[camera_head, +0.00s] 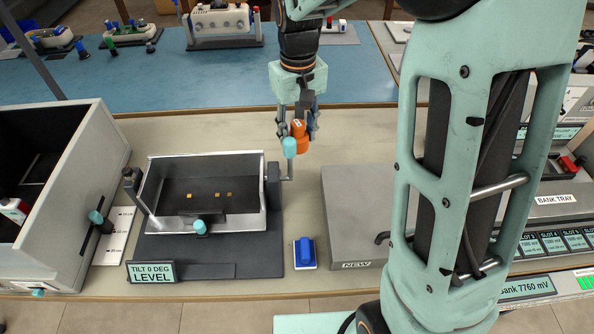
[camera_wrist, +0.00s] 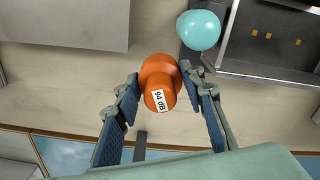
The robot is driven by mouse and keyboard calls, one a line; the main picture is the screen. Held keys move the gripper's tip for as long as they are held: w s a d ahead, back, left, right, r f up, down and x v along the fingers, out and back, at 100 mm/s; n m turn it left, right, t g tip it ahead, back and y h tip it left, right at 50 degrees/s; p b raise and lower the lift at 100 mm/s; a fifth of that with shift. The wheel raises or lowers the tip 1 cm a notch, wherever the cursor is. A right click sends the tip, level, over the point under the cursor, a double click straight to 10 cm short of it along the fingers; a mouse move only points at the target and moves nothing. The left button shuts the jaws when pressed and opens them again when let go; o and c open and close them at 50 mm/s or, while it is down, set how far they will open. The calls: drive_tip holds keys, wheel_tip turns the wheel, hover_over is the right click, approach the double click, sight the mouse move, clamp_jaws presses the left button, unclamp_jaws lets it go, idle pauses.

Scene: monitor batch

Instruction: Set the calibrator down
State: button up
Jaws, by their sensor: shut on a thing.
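The orange calibrator (camera_head: 298,129), labelled "94 dB", is between the fingers of my gripper (camera_head: 298,122). In the wrist view the calibrator (camera_wrist: 158,85) shows its round stepped body and white label between the two blue-padded fingers (camera_wrist: 160,92). My gripper is shut on it. It is over the pale bench top (camera_head: 305,212), behind a light-blue knob (camera_head: 289,147) that hides part of it in the head view. I cannot tell whether its underside touches the bench.
A tilting tray rig (camera_head: 273,215) with a "TILT 0 DEG LEVEL" display stands left of my gripper, its knob very close to the calibrator. A grey box marked "NEW" (camera_head: 345,205) is to the right. A blue mat (camera_head: 200,85) lies behind.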

wheel_tip(320, 180, down, 14)
drive_tip(key=shift+r, duration=0.2)
drive_tip(key=shift+b, duration=0.3)
drive_tip(key=shift+f, duration=0.15)
drive_tip(key=o, duration=1.3)
drive_tip(key=shift+o, duration=0.2)
